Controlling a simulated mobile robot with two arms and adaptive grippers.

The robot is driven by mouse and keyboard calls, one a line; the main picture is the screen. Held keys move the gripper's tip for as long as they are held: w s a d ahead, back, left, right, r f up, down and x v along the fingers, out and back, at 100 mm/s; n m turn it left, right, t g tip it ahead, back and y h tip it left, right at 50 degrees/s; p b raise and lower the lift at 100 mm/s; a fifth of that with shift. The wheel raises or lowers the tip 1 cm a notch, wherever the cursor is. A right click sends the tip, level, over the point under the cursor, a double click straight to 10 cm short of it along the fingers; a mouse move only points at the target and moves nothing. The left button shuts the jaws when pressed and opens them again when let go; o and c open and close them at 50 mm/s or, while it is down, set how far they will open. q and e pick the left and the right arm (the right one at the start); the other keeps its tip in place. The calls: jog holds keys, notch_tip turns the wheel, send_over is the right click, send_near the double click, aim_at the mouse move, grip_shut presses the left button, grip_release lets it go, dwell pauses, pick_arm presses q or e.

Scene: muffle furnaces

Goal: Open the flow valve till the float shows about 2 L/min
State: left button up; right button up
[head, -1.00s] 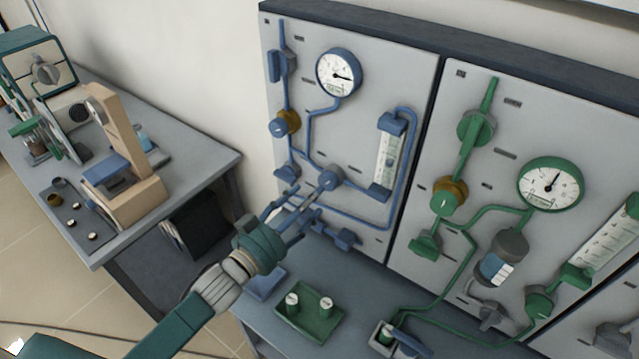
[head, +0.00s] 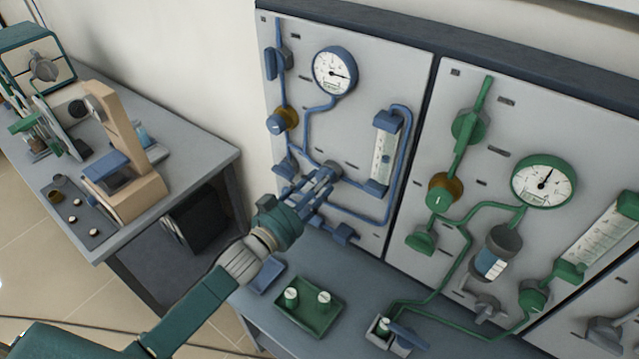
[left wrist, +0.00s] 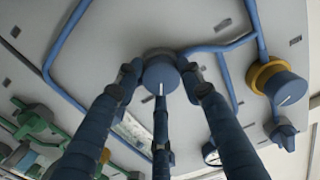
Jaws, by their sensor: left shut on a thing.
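The blue flow valve knob (left wrist: 160,74) sits on the left grey panel, with a white mark on its face. My left gripper (head: 327,177) is shut on this knob, its fingers around the knob's sides, as the left wrist view shows. In the head view the fingers mostly hide the knob. The flowmeter (head: 384,155) is a pale scaled tube with blue end blocks, right of the knob. Its float is too small to read. My right gripper is not in view.
A blue-rimmed gauge (head: 334,72) is above, and a brass-collared blue knob (head: 277,123) is to the left. Blue pipes run close around the valve. A green-piped panel (head: 480,150) stands right. A green tray (head: 318,318) with two small containers lies on the bench below.

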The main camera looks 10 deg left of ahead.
pick_arm(q)
jog(key=shift+f+m, duration=0.1)
jog(key=shift+m, duration=0.6)
jog(key=o, duration=1.1)
jog(key=shift+a, duration=0.15)
jog(key=v, duration=1.2)
